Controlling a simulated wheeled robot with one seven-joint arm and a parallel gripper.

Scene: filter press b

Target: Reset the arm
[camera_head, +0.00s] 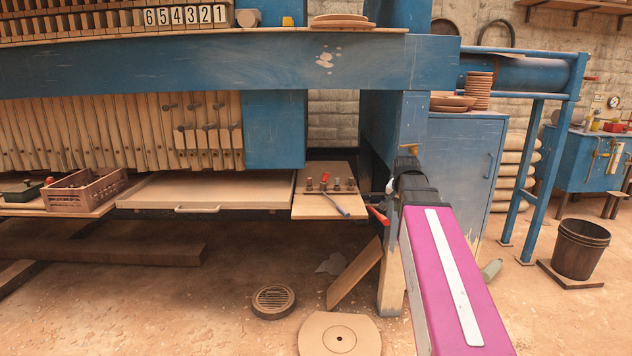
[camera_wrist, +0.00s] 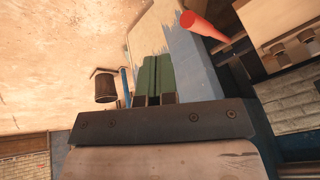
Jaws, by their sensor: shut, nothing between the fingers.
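My arm rises from the lower right of the head view as a magenta link with a white stripe. Its dark wrist end stands in front of the blue press post (camera_head: 411,120). In the wrist view my gripper (camera_wrist: 158,62) shows as two green fingers side by side, shut with nothing held. In the head view the fingers cannot be made out clearly. A red-handled lever (camera_head: 377,214) is just left of the wrist. A red tapered handle (camera_wrist: 200,24) shows right of the fingers in the wrist view, apart from them in the picture.
A small wooden shelf (camera_head: 323,206) with pegs and a blue-handled tool lies left of the wrist. A blue cabinet (camera_head: 465,170) stands behind the arm. A leaning board (camera_head: 354,273) and round plate (camera_head: 339,342) are on the floor. Floor around the bucket (camera_head: 580,249) is mostly clear.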

